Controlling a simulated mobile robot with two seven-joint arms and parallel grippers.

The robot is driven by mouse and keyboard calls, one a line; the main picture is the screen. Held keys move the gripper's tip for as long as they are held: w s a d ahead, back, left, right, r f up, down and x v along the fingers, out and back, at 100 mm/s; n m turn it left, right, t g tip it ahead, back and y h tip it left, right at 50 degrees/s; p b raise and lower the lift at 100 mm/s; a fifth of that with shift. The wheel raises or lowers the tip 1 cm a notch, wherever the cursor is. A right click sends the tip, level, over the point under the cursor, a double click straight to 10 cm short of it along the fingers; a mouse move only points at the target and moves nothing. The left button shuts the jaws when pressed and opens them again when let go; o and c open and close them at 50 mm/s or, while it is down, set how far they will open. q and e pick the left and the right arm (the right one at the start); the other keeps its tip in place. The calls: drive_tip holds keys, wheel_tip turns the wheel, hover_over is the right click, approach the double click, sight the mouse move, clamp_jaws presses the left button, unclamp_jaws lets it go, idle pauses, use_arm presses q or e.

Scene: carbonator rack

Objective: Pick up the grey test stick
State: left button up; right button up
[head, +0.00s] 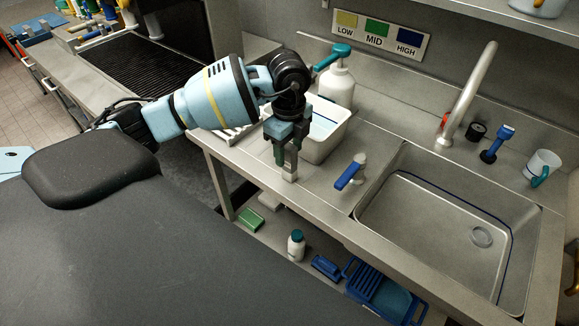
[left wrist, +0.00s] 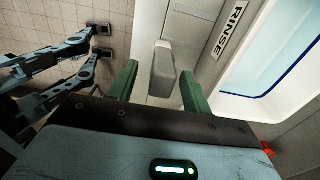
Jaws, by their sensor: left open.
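The grey test stick (head: 290,172) looks like a small pale grey block at the front edge of the steel counter, left of the sink. Its upper part is partly hidden by my gripper in the head view. In the left wrist view the stick (left wrist: 163,70) shows between the two green fingers, with a gap on each side. My left gripper (head: 286,155) points down over the stick and is open; in the left wrist view its fingers (left wrist: 156,85) stand apart. My right gripper is not in view.
A white tub (head: 330,142) with a blue line stands close behind my gripper, and a white pump bottle (head: 337,82) behind that. The sink (head: 400,218) lies further right. A shelf below holds a bottle (head: 296,246).

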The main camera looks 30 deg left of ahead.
use_arm(q)
drive_tip(key=shift+w+f, duration=0.1)
drive_tip(key=shift+f, duration=1.45)
clamp_jaws()
drive_tip(key=shift+r, duration=0.1)
drive_tip(key=shift+r, duration=0.5)
wheel_tip(320, 180, up, 2)
drive_tip(key=shift+r, duration=0.15)
drive_tip(key=s+d+r, duration=0.1)
drive_tip(key=s, duration=1.5)
drive_tip(key=shift+d+r+p, duration=0.15)
drive_tip(key=shift+r+p, duration=0.1)
drive_tip(key=shift+p, duration=0.1)
